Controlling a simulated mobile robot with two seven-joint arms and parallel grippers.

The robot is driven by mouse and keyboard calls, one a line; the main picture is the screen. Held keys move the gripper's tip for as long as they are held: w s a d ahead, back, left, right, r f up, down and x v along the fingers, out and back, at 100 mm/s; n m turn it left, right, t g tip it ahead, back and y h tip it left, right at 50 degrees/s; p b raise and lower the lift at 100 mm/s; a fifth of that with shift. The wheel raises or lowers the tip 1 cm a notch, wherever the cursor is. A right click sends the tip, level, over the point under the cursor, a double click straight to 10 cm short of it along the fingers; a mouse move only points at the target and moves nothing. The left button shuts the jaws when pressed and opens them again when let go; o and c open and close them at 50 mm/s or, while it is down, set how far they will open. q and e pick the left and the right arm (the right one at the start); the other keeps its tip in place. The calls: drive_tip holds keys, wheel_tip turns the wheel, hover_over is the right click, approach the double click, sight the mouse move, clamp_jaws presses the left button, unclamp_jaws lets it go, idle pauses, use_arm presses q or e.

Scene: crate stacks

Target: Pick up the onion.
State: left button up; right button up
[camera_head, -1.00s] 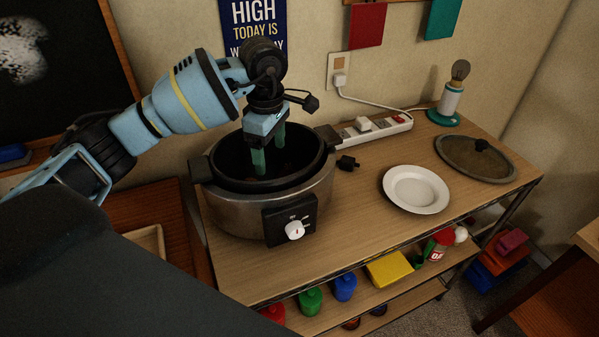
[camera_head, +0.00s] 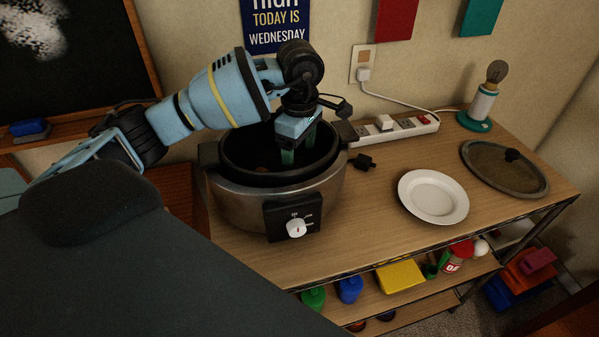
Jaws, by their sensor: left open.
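A slow cooker (camera_head: 235,200) with a dark inner pot stands at the left end of the wooden table, its lid off. My left gripper (camera_head: 299,147) is open, pointing down inside the pot's opening, towards its right side. Its two green fingers stand apart with nothing seen between them. A small, dim brownish shape (camera_head: 262,169) shows inside the pot, left of the fingers. It may be the onion, but it is too dark to tell. The pot's floor is mostly hidden by the near rim and shadow. My right gripper is not in view.
A white plate (camera_head: 433,196) and a glass lid (camera_head: 505,169) lie to the right on the table. A power strip (camera_head: 395,132), a black plug (camera_head: 363,162) and a bulb lamp (camera_head: 481,106) are behind. The shelf below holds several items, including a yellow box (camera_head: 400,277).

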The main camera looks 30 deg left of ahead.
sight(298, 165)
use_arm(q)
drive_tip(key=f, duration=0.1)
drive_tip(key=f+b, duration=0.1)
drive_tip(key=f, duration=0.3)
drive_tip(key=shift+s, duration=0.25)
drive_tip(key=shift+r, duration=0.15)
drive_tip(key=shift+c, duration=0.4)
drive_tip(key=c, duration=1)
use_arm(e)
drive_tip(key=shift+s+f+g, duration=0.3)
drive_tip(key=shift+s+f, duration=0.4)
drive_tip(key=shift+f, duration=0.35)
use_arm(q)
drive_tip(key=shift+c, duration=0.2)
wheel_tip(298, 165, up, 10)
drive_tip(key=shift+r+b, duration=0.1)
drive_tip(key=shift+b, duration=0.2)
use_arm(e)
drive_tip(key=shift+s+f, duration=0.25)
use_arm(q)
wheel_tip(298, 165, up, 14)
drive_tip(key=s+t+p, duration=0.2)
drive_tip(key=p, duration=0.2)
drive_tip(key=shift+p, duration=0.35)
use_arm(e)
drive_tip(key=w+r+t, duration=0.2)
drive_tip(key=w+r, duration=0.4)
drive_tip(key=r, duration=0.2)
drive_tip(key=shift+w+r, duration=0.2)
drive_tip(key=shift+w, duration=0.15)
